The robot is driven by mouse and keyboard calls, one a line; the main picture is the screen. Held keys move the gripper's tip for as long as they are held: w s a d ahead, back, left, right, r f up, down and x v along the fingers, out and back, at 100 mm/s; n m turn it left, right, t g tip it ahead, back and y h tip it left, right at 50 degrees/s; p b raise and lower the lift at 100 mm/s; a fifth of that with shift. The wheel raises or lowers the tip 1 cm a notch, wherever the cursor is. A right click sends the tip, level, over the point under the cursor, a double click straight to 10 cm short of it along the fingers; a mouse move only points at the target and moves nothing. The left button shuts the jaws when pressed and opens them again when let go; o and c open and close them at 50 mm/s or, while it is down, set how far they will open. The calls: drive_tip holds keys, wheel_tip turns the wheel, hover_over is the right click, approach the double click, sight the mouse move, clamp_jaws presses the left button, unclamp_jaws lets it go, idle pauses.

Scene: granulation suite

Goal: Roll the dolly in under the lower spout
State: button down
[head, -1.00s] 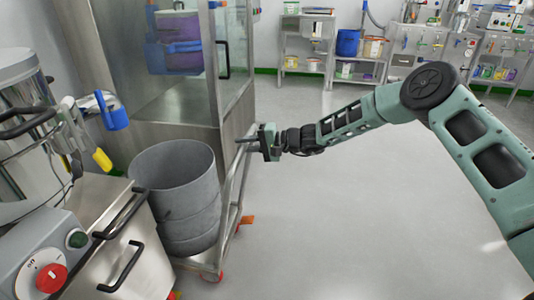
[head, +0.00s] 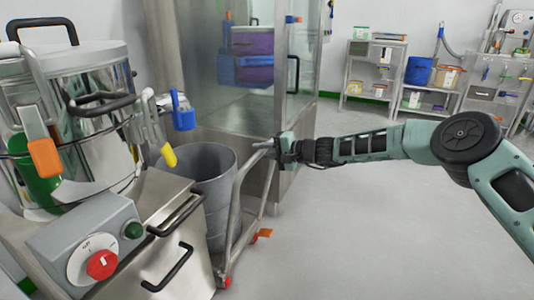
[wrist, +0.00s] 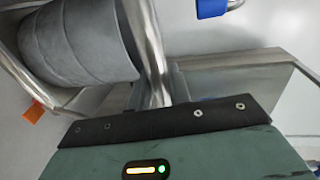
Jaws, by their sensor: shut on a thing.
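The dolly (head: 238,195) is a steel tube frame with a push handle and red castors. It carries an open grey drum (head: 222,190), upright, which looks empty in its visible upper part. My gripper (head: 277,147) is shut on the upper part of the dolly's handle. In the wrist view my gripper (wrist: 158,98) closes on the steel tube of the dolly (wrist: 147,45), beside the drum (wrist: 75,45). The steel vessel and its cabinet cover the drum's near left side in the head view. I cannot make out the lower spout.
A polished steel vessel (head: 105,85) and a cabinet (head: 150,255) with black handles and a red knob (head: 102,264) crowd the left. A glazed steel enclosure (head: 225,115) stands behind the drum. Shelves (head: 372,75) line the back. The floor (head: 370,225) to the right is clear.

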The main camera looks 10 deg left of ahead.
drive_tip(key=shift+a+r, duration=0.1)
drive_tip(key=shift+a, duration=0.05)
drive_tip(key=c, duration=1.3)
unclamp_jaws()
drive_tip(key=shift+a, duration=0.1)
drive_tip(key=shift+c, duration=0.2)
drive_tip(key=p+v, duration=0.3)
drive_tip(key=v, duration=1.4)
drive_tip(key=shift+d+p, duration=0.2)
drive_tip(key=shift+p, duration=0.1)
